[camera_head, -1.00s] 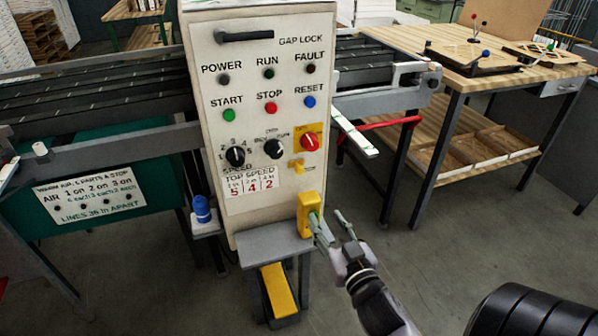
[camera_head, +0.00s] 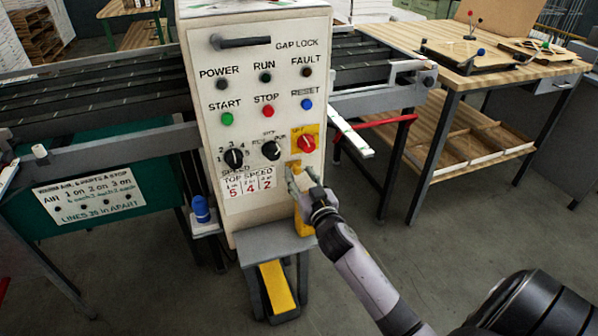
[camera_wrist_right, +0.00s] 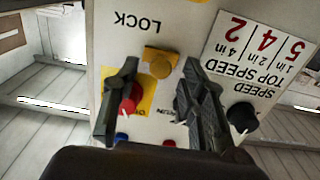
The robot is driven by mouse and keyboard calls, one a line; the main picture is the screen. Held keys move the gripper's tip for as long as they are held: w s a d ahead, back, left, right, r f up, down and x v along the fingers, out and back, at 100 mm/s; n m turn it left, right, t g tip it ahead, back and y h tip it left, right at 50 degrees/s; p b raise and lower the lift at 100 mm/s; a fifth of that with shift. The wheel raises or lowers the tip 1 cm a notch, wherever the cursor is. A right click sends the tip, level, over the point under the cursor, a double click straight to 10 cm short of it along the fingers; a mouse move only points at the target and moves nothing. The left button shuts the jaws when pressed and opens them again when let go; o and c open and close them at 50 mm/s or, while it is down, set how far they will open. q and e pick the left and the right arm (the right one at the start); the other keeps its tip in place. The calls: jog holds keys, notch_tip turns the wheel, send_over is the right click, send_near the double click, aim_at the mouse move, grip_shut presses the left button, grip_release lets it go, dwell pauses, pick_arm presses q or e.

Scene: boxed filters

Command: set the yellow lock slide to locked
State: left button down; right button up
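The yellow lock slide (camera_head: 293,164) is on the front of the white control panel (camera_head: 264,55), below the red knob on its yellow plate. My right gripper (camera_head: 303,179) is in front of the panel, close by the slide, and partly covers it. In the upside-down right wrist view, the yellow slide (camera_wrist_right: 160,62) appears beyond and between the two dark fingers of the right gripper (camera_wrist_right: 160,85). The fingers are apart with nothing between their tips. The word LOCK (camera_wrist_right: 138,20) is printed near the slide. I cannot tell whether the fingers touch it. My left gripper is out of view.
The red knob (camera_head: 307,142) is just above the slide, with two black dials (camera_head: 234,158) to its left. A yellow box (camera_head: 303,216) sits below, partly hidden by my arm. A red bar (camera_head: 385,134) and wooden table (camera_head: 500,75) stand at right.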

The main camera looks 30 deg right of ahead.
jog(key=shift+w+d, duration=0.15)
jog(key=shift+w, duration=0.55)
jog(key=shift+c, duration=0.4)
grip_shut()
